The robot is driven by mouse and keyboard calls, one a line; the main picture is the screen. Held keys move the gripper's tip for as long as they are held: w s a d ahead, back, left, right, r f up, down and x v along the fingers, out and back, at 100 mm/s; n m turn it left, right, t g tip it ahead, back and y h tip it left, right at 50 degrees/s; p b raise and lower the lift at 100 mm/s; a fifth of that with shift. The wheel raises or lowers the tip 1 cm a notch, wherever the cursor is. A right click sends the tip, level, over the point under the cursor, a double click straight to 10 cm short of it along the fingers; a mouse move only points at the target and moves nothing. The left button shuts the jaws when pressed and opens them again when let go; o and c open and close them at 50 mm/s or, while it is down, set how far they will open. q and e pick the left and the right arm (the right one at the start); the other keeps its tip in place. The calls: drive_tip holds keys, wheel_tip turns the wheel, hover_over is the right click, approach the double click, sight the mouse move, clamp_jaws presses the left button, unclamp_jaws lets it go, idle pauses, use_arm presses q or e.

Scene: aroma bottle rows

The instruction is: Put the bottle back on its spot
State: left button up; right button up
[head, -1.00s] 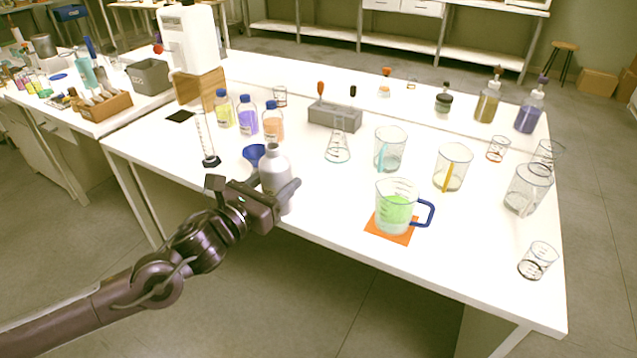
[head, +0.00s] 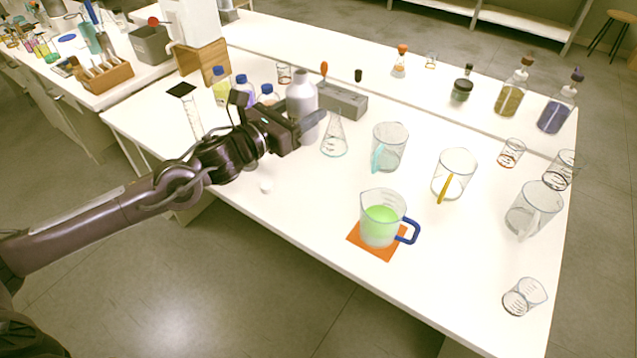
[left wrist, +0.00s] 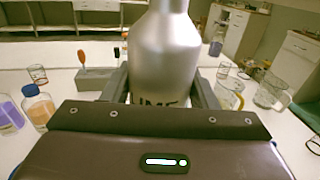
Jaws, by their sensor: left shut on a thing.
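A silver-grey bottle (head: 302,90) is upright between the fingers of my left gripper (head: 303,124), which is shut on it. The left wrist view shows the bottle (left wrist: 166,50) close up, with dark lettering low on its body. A black square (head: 181,90) lies bare at the back left of the table. An orange mat (head: 364,243) lies near the front edge under a beaker of green liquid (head: 380,222). My right gripper is not in view.
A conical flask (head: 334,138) stands just right of the gripper, and a grey box (head: 343,102) behind it. Capped bottles of yellow (head: 221,88), purple and orange liquid stand to the left. Beakers (head: 390,147) stand to the right. The front left tabletop is mostly clear.

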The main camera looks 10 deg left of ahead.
use_arm(q)
drive_tip(key=shift+s+a+f+p, duration=0.1)
drive_tip(key=shift+f+p, duration=0.1)
drive_tip(key=shift+f, duration=4.7)
drive_tip(key=shift+s+f+p, duration=0.1)
drive_tip(key=shift+f+p, duration=0.05)
drive_tip(key=shift+f, duration=4.7)
drive_tip(key=shift+f, duration=0.1)
drive_tip(key=o, duration=1.2)
drive_tip(key=shift+f, duration=0.1)
drive_tip(key=shift+r, duration=0.3)
drive_tip(key=v, duration=1)
drive_tip(key=shift+s+a+f+b, duration=0.15)
drive_tip(key=shift+s+f+b, duration=0.05)
drive_tip(key=shift+s+b, duration=0.15)
drive_tip(key=shift+s+a+r, duration=0.1)
drive_tip(key=shift+s+a, duration=0.2)
drive_tip(key=shift+s, duration=0.25)
